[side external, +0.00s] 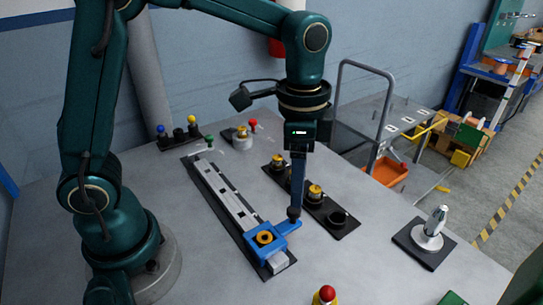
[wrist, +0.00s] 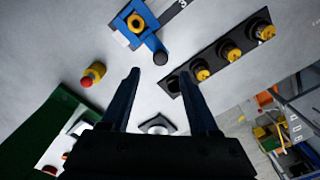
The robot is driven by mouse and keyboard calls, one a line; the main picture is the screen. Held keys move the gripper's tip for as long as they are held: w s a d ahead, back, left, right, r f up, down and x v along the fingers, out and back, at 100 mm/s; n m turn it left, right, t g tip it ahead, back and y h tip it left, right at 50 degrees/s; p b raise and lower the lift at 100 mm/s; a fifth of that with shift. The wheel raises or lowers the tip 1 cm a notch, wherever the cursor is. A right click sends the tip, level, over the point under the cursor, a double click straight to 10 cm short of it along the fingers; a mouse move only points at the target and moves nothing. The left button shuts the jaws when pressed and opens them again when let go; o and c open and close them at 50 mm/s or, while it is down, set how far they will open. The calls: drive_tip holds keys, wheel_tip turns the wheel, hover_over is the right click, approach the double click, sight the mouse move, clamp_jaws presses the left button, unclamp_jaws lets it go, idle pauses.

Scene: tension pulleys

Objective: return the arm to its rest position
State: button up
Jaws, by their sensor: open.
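My gripper (side external: 296,208) points down from my arm in the side external view. In the wrist view its two fingers (wrist: 161,72) stand apart with nothing between them. The tips are close to a black knob (wrist: 162,57) on the end of a blue lever; whether they touch it I cannot tell. The lever belongs to a blue tensioner (side external: 267,243) at the near end of a pale rail (side external: 225,195). A yellow pulley (side external: 265,238) sits in the tensioner, also visible in the wrist view (wrist: 136,23).
A black rack (side external: 327,210) beside the gripper holds several yellow-and-black pulleys (wrist: 202,71) and one empty-looking holder (side external: 338,217). A metal handle on a black pad (side external: 410,238) stands right. A red button (side external: 327,293) is at the front. Coloured knobs (side external: 193,120) stand behind. A cart (side external: 385,122) is beyond.

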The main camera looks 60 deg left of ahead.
drive_tip(key=s+a+r+n+t, duration=0.3)
drive_tip(key=s+a+r, duration=0.15)
drive_tip(key=r, duration=0.25)
drive_tip(key=s+f+n+t, duration=0.2)
drive_tip(key=s+f+n, duration=0.1)
drive_tip(key=s+n, duration=0.3)
drive_tip(key=shift+s+a, duration=0.15)
drive_tip(key=shift+a, duration=0.3)
idle(0.7)
